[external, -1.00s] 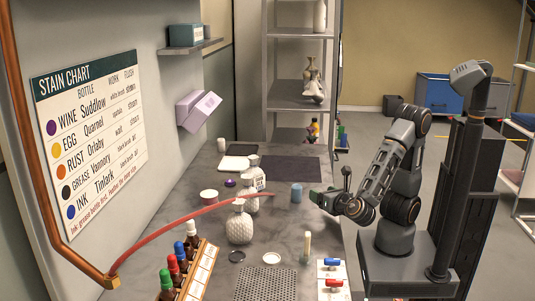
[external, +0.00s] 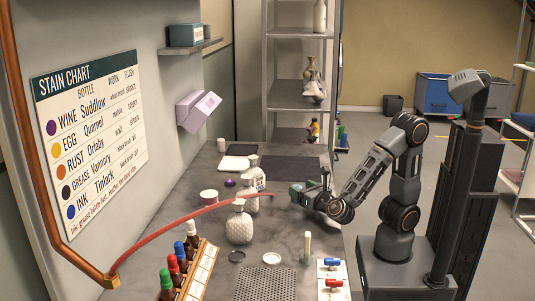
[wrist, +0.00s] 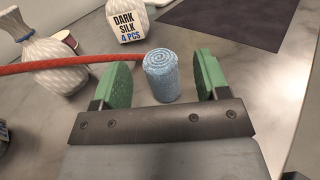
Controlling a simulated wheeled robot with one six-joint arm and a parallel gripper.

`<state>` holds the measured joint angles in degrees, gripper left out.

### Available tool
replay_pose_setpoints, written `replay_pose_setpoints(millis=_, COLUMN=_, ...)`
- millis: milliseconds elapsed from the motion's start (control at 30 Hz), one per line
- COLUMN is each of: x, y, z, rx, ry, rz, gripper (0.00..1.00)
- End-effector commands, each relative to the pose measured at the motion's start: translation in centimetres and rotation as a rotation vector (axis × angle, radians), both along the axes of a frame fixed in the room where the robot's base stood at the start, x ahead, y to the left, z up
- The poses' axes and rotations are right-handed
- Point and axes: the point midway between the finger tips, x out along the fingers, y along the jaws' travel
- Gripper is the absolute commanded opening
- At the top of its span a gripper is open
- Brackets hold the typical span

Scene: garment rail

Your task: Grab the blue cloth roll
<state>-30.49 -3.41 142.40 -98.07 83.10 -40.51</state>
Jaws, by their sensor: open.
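The blue cloth roll (wrist: 162,78) stands upright on the grey table in the wrist view, its spiral end facing up. My gripper (wrist: 161,82) is open, with one green finger on each side of the roll. The roll is in the space between the fingertips, with a visible gap on both sides. In the external view my gripper (external: 304,193) is low over the right side of the table and hides the roll.
A red hose (external: 195,212) crosses the table and passes left of the roll. White bags (external: 239,226) stand to the left, one labelled "DARK SILK" (wrist: 127,22). A dark mat (external: 291,169) lies behind. Dropper bottles (external: 178,265) stand at the front left.

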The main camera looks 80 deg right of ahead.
Motion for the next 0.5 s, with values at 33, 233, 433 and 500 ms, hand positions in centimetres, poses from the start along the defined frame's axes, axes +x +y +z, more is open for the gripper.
replay_pose_setpoints(millis=33, x=0.4, y=-0.6, z=-0.2, rx=0.001, ry=0.001, rz=-0.005, gripper=0.68)
replay_pose_setpoints(millis=233, x=2.2, y=-2.5, z=-0.2, rx=0.001, ry=-0.001, rz=-0.004, gripper=0.68)
replay_pose_setpoints(millis=433, x=2.9, y=-3.3, z=-0.2, rx=0.0, ry=0.001, rz=-0.001, gripper=0.68)
replay_pose_setpoints(millis=500, x=3.0, y=-3.3, z=-0.2, rx=0.0, ry=0.001, rz=-0.001, gripper=0.68)
